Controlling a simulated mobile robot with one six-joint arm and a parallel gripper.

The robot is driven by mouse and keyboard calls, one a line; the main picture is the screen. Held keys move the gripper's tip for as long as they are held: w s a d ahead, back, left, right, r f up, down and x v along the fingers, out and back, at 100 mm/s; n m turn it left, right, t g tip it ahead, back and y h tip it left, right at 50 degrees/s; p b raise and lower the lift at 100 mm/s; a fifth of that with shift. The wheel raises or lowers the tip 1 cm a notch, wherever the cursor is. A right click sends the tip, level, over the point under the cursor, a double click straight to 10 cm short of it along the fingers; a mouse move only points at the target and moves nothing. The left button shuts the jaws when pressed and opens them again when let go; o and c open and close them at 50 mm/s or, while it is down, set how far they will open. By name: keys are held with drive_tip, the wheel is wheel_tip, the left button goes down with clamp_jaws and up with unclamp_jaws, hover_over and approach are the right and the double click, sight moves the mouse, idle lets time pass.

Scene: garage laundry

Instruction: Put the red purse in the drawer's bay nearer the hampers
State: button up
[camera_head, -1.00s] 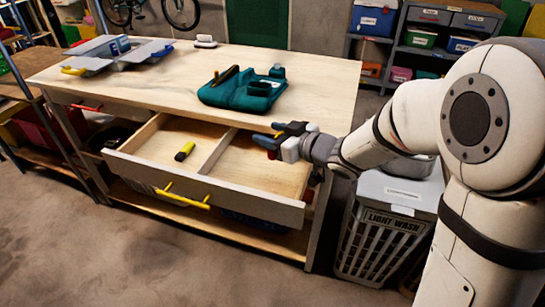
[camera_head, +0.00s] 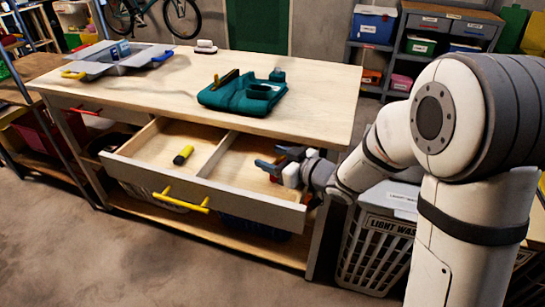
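The drawer (camera_head: 235,205) is pulled out from the workbench, with a divider (camera_head: 216,153) between two bays. Its right bay (camera_head: 237,170) is on the side of the light-wash hamper (camera_head: 374,250). My gripper (camera_head: 268,157) reaches into this right bay from the right. A small red patch, seemingly the red purse (camera_head: 273,179), shows just under the fingers. The fingers hide most of it. It keeps its place at the fingers across the frames, so my gripper appears shut on it. Whether it touches the bay floor is unclear.
A yellow-and-black item (camera_head: 183,155) lies in the left bay. The drawer has a yellow handle (camera_head: 182,201). The drawer's right wall is close to my gripper.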

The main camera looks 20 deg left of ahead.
drive_tip(key=o, duration=0.3)
drive_tip(key=shift+r, duration=0.1)
drive_tip(key=shift+r, duration=0.15)
drive_tip(key=p+v, duration=0.2)
drive_tip(key=v, duration=1)
